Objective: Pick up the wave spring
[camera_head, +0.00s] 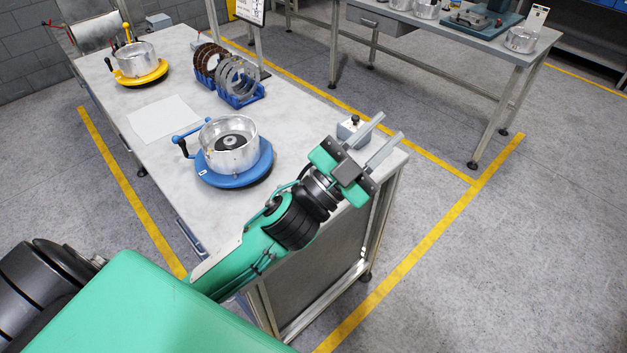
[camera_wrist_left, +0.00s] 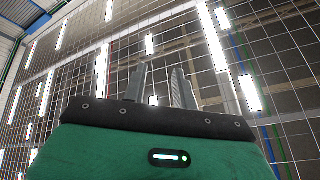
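I cannot make out a wave spring for certain in either view. A silver drum (camera_head: 228,147) with a dark disc and hub inside sits on a round blue pallet (camera_head: 240,178) on the near workbench (camera_head: 285,115). My left gripper (camera_head: 386,130) is raised near the bench's right end, to the right of the blue pallet. Its two fingers are apart with nothing between them. In the left wrist view, the fingers (camera_wrist_left: 160,85) are also apart and empty, with the ceiling behind them. My right gripper is not in view.
A blue rack (camera_head: 243,101) holds steel rings, beside brown discs (camera_head: 208,58). A yellow pallet (camera_head: 143,76) with another drum stands farther back. A grey box with a black knob (camera_head: 352,128) is near my left gripper. A white sheet (camera_head: 165,118) lies flat. Another bench (camera_head: 460,33) stands behind.

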